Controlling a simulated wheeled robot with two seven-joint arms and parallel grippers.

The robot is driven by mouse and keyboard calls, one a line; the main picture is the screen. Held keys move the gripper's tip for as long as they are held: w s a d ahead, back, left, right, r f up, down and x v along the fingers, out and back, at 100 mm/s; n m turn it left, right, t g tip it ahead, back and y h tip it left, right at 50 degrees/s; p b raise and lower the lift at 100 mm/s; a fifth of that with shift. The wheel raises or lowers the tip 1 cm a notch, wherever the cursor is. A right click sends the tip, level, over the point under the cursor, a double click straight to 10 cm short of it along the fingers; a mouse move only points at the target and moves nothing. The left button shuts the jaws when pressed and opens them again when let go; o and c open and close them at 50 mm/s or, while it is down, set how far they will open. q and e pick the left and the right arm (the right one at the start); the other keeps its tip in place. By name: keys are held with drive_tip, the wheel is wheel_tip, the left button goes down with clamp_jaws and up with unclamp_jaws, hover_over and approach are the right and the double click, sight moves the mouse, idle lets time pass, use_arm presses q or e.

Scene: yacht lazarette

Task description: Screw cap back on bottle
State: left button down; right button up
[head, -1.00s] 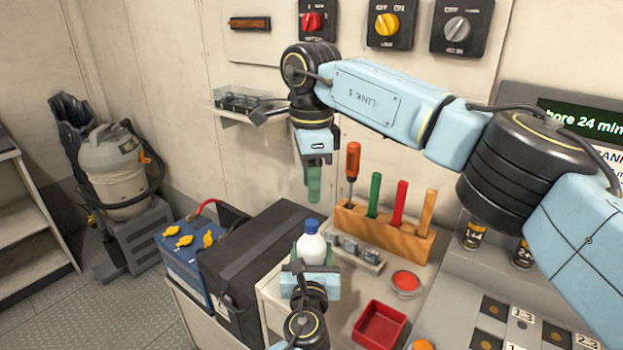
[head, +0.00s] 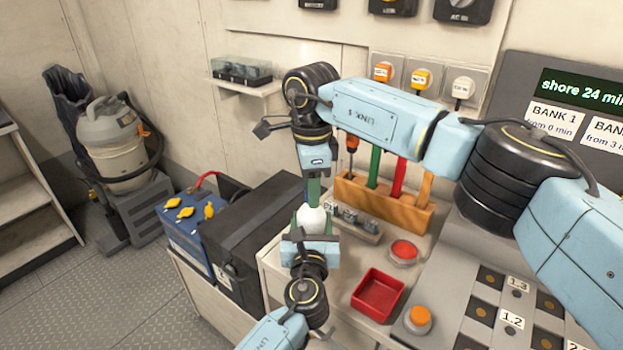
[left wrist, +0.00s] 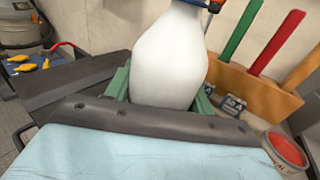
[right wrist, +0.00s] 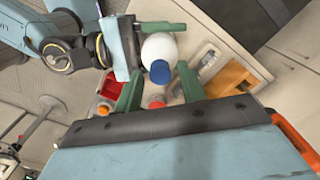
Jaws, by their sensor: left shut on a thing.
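The white bottle (head: 312,219) stands upright at the left end of the bench. My left gripper (head: 310,240) is shut around its body; the green fingers flank the bottle (left wrist: 170,60) in the left wrist view. The blue cap (right wrist: 160,72) sits on the bottle's top; whether it is threaded tight I cannot tell. My right gripper (head: 314,200) points down directly above the bottle. In the right wrist view its green fingers are open, one on each side of the cap, with gaps visible. The right gripper hides the cap in the head view.
A wooden rack (head: 382,204) with upright tools stands just behind the bottle. A red tray (head: 378,295), a red button (head: 403,250) and an orange button (head: 418,318) are to the right. A black box (head: 262,235) and a blue battery (head: 190,232) stand left.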

clamp_jaws()
drive_tip(key=m, duration=1.1)
drive_tip(key=shift+m, duration=0.3)
drive_tip(key=shift+o, duration=0.8)
unclamp_jaws()
wheel_tip(320, 180, up, 12)
